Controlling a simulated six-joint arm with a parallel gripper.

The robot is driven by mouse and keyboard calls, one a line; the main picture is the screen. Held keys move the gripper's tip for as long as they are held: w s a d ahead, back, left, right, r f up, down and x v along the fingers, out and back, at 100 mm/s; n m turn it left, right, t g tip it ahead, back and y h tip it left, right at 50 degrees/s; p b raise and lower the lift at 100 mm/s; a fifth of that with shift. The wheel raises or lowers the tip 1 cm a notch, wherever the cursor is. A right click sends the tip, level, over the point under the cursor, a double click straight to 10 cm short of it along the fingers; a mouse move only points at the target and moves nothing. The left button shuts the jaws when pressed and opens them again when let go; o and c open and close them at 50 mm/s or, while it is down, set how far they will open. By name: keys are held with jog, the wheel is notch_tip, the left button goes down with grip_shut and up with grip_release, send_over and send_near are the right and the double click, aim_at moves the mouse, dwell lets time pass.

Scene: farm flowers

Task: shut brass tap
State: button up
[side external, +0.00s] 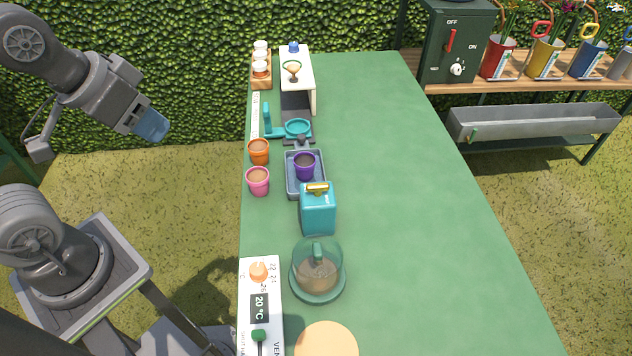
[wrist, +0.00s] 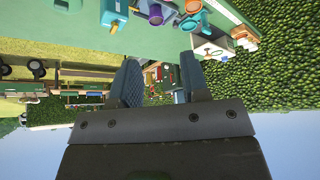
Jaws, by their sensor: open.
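The brass tap (side external: 318,187) is a small gold piece at the top of a teal tank (side external: 318,213), on the side facing a grey tray (side external: 291,178). Whether the tap is open or shut is too small to tell. In the wrist view the tank (wrist: 114,10) is at the top edge, with the tap (wrist: 111,28) beside it. A purple pot (side external: 305,166) stands in the tray. My gripper (side external: 152,126) is left of the table, well away from the tap. In the wrist view its fingers (wrist: 161,78) are apart with nothing held between them.
An orange pot (side external: 259,151) and a pink pot (side external: 258,181) stand left of the tray. A glass dome (side external: 317,272) and a white control panel (side external: 261,306) are nearer. A teal stand (side external: 271,122) is behind. The right side of the green table (side external: 410,200) is clear.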

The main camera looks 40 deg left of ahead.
jog(key=shift+w, duration=0.25)
jog(key=c, duration=0.3)
jog(key=w+m+g, duration=0.1)
jog(key=w, duration=0.1)
jog(key=w+d+m+h, duration=0.1)
jog(key=shift+w+g, duration=0.4)
grip_shut()
jog(key=w+f+m+g+h, duration=0.2)
jog(key=w+f, duration=0.4)
jog(key=w, duration=0.4)
jog(key=w+d+f+m+g+h, duration=0.1)
jog(key=w+f+m+h, duration=0.3)
jog(key=w, duration=0.5)
notch_tip(320, 180, down, 2)
jog(key=shift+w+d+m+g, duration=0.2)
jog(key=shift+w+m+g, duration=0.2)
jog(key=shift+m+g, duration=0.55)
